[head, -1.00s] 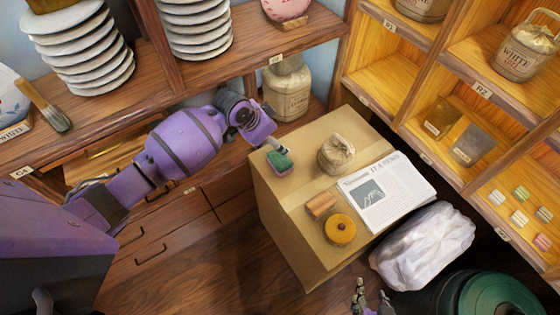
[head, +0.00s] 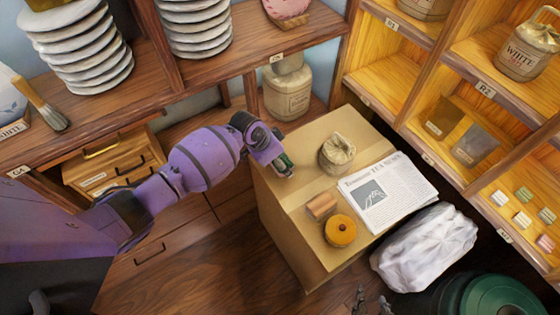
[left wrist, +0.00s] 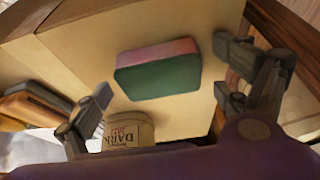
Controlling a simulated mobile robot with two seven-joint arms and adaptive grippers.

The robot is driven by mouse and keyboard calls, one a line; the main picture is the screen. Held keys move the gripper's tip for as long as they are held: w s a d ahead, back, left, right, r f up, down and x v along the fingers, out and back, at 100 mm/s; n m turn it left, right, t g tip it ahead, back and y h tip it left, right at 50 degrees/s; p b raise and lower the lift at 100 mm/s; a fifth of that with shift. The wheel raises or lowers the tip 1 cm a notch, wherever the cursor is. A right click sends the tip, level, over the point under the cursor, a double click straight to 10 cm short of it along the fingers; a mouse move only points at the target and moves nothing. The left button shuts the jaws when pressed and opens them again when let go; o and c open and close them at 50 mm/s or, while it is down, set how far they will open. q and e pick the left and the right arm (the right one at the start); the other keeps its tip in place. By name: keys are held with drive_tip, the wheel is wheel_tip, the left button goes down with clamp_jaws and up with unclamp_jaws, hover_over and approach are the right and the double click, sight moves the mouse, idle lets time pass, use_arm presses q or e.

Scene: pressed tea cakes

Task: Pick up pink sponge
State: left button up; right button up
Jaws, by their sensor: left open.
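The sponge (left wrist: 158,70), pink on top and green below, lies on the cardboard box (left wrist: 200,22) in the left wrist view. My left gripper (left wrist: 161,84) is open, with fingers on both sides of the sponge and gaps between them and it. In the head view my left gripper (head: 286,166) is over the left edge of the box (head: 285,225) and hides most of the sponge. My right gripper (head: 372,302) is at the bottom edge of the head view, its fingers apart and empty, far from the sponge.
On the box are a tied cloth pouch (head: 337,153), a small brown block (head: 321,207), a round orange tin (head: 340,231) and a newspaper (head: 388,192). A white bag (head: 424,246) lies beside it. A jar (head: 287,94) stands behind. Shelves (head: 400,95) close off the right.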

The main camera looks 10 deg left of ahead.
use_arm(q)
drive_tip(key=shift+c, duration=0.2)
drive_tip(key=c, duration=0.8)
